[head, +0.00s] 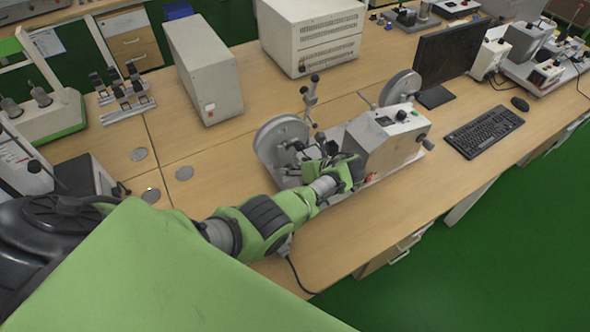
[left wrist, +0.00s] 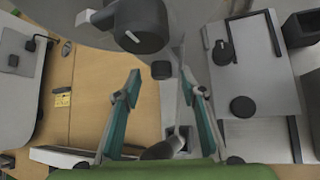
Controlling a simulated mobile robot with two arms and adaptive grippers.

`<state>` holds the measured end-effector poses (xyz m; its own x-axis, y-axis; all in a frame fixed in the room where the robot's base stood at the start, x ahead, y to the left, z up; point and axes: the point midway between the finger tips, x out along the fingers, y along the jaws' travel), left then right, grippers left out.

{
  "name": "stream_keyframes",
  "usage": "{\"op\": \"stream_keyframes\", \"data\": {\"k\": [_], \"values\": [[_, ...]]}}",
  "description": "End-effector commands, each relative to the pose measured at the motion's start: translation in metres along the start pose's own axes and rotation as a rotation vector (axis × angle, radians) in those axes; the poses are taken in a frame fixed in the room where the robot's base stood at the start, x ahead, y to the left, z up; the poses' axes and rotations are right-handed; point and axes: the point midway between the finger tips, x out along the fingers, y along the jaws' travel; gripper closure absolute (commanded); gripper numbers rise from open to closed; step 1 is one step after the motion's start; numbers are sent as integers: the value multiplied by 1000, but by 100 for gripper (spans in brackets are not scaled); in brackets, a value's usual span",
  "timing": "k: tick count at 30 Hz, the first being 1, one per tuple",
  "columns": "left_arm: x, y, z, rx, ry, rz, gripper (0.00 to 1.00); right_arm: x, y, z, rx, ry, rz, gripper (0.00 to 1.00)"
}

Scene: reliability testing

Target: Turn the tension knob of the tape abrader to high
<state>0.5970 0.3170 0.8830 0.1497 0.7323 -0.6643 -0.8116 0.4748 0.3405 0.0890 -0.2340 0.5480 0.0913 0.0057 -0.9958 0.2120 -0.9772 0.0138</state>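The tape abrader (head: 378,146) stands on the wooden bench, with a grey reel at each end and a box-shaped housing between. A black knob (head: 401,115) sits on top of its housing. My left gripper (head: 338,168) is at the near side of the abrader, its fingertips hard to make out there. In the left wrist view, its two teal fingers (left wrist: 160,84) are apart with nothing held. A small dark round part (left wrist: 161,70) shows just beyond the fingertips. A larger black knob-like part (left wrist: 140,25) is further up. Which part is the tension knob I cannot tell. My right gripper is out of view.
A monitor (head: 452,58) and keyboard (head: 484,131) stand right of the abrader. A tall light-grey box (head: 203,72) and a vented cabinet (head: 311,38) stand behind it.

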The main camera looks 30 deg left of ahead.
Motion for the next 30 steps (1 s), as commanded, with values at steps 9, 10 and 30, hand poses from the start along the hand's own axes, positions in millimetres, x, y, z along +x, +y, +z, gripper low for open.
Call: {"op": "stream_keyframes", "data": {"k": [9,10,30], "values": [[-3,-2,0,-2,-1,-5,63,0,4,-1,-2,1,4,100],[-5,-2,0,-2,-1,-5,63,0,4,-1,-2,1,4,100],[-111,-1,1,-2,1,-4,63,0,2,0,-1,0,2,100]]}}
